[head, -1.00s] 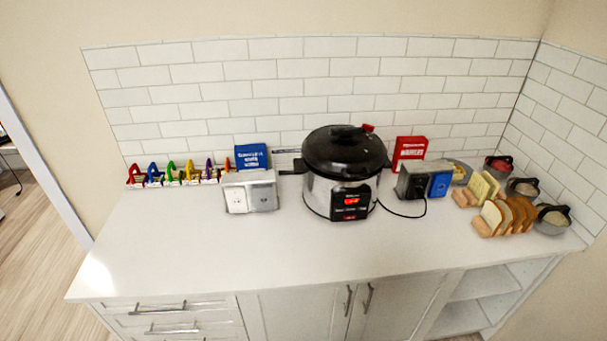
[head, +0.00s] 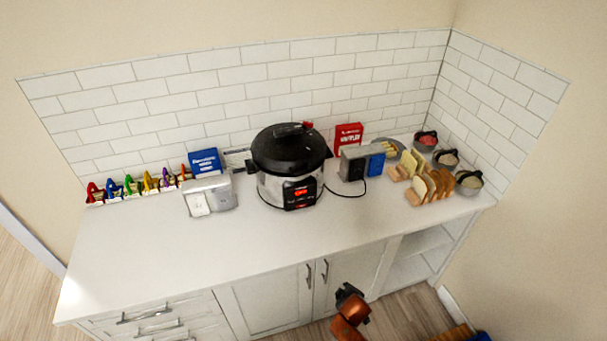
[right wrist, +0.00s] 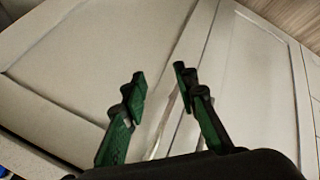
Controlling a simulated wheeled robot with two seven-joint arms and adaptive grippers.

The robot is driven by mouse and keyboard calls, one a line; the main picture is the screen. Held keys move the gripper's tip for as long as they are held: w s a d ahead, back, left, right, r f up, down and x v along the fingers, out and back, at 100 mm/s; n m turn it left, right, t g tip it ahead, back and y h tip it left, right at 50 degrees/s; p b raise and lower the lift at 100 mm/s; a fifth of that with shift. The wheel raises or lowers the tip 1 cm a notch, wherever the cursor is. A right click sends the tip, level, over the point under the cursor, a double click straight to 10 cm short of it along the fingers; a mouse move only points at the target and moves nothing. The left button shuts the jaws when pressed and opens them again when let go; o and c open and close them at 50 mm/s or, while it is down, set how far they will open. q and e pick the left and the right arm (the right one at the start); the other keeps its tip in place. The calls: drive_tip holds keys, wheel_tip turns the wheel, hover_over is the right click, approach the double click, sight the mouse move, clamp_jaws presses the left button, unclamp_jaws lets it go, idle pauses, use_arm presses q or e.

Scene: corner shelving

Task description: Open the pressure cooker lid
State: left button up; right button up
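The pressure cooker (head: 272,187) stands on the counter, a little right of the counter's middle, in the head view. Its body is silver with a lit red display on the front. Its black lid (head: 286,155) sits on top, closed, with a dark handle and a small red part at the back right. My right gripper (right wrist: 161,80) is in the right wrist view, open and empty, its two green-and-black fingers apart in front of the white cabinet doors, well below the cooker. My left gripper is not in view.
The white counter (head: 150,255) is clear at front and left. A silver appliance (head: 209,195) stands left of the cooker. A grey-and-blue appliance (head: 360,164), a red box (head: 347,136), bread slices (head: 430,185) and bowls (head: 469,183) stand right. Cabinet handles (head: 325,271) stick out below.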

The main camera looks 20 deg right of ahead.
drive_tip(key=w+a+r+p, duration=0.1)
drive_tip(key=r, duration=0.5)
drive_tip(key=w+a+r+n+t+p, duration=0.1)
drive_tip(key=w+r, duration=0.1)
drive_tip(key=r, duration=0.4)
drive_tip(key=w+r+t+p, duration=0.1)
drive_tip(key=w+r, duration=0.1)
drive_tip(key=r, duration=0.5)
drive_tip(key=shift+w+a, duration=0.15)
drive_tip(key=shift+a, duration=0.25)
drive_tip(key=n+t+p, duration=0.2)
drive_tip(key=n+t, duration=0.4)
drive_tip(key=n, duration=0.2)
approach(303, 173)
drive_tip(key=w, duration=0.3)
drive_tip(key=shift+h, duration=0.3)
drive_tip(key=shift+f+p+x, duration=0.2)
drive_tip(key=shift+x, duration=1.75)
drive_tip(key=shift+f+p+x, duration=0.2)
drive_tip(key=shift+f+x, duration=0.05)
drive_tip(key=shift+x, duration=1.7)
drive_tip(key=shift+s, duration=0.1)
drive_tip(key=shift+c, duration=0.3)
clamp_jaws()
